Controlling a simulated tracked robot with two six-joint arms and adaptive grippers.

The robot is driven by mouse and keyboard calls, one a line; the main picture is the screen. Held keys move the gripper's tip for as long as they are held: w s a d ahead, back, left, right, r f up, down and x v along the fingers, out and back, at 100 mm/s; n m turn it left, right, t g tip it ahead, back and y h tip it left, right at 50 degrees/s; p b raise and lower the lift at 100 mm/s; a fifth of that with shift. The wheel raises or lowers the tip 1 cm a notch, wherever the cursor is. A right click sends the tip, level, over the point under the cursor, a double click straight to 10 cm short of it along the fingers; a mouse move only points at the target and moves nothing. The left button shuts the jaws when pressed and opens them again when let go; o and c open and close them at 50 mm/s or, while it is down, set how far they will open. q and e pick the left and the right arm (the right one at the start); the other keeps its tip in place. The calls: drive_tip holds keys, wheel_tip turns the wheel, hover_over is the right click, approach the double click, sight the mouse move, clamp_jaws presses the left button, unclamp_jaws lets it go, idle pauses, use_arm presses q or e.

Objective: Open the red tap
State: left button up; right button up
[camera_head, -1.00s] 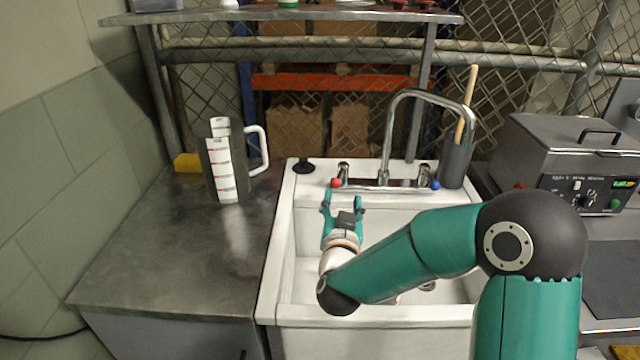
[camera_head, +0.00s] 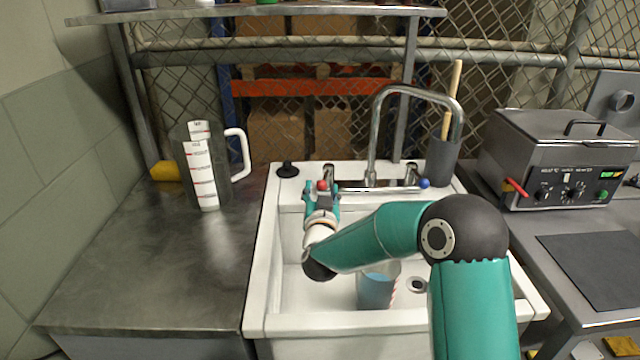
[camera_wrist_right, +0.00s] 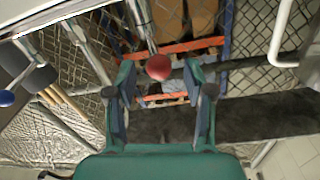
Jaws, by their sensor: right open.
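The red tap's knob (camera_head: 322,185) sits at the left of the metal tap fitting behind the white sink (camera_head: 256,262). My right gripper (camera_head: 321,190) is open, with its two fingers on either side of the red knob in the head view. In the right wrist view the red knob (camera_wrist_right: 159,67) shows between the tips of my open right gripper (camera_wrist_right: 162,82). I cannot tell whether a finger touches it. The blue tap knob (camera_head: 424,183) is at the right of the spout (camera_head: 373,135). My left gripper is not in view.
A cup with blue contents (camera_head: 376,288) stands in the sink basin under my right arm. A grey jug (camera_head: 205,170) stands on the metal counter (camera_head: 150,260) at left. A black plunger (camera_head: 287,170) sits on the sink rim. A lidded metal bath (camera_head: 555,145) stands at right.

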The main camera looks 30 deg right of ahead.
sight(326, 176)
drive_tip(key=shift+x, duration=1.4)
clamp_jaws()
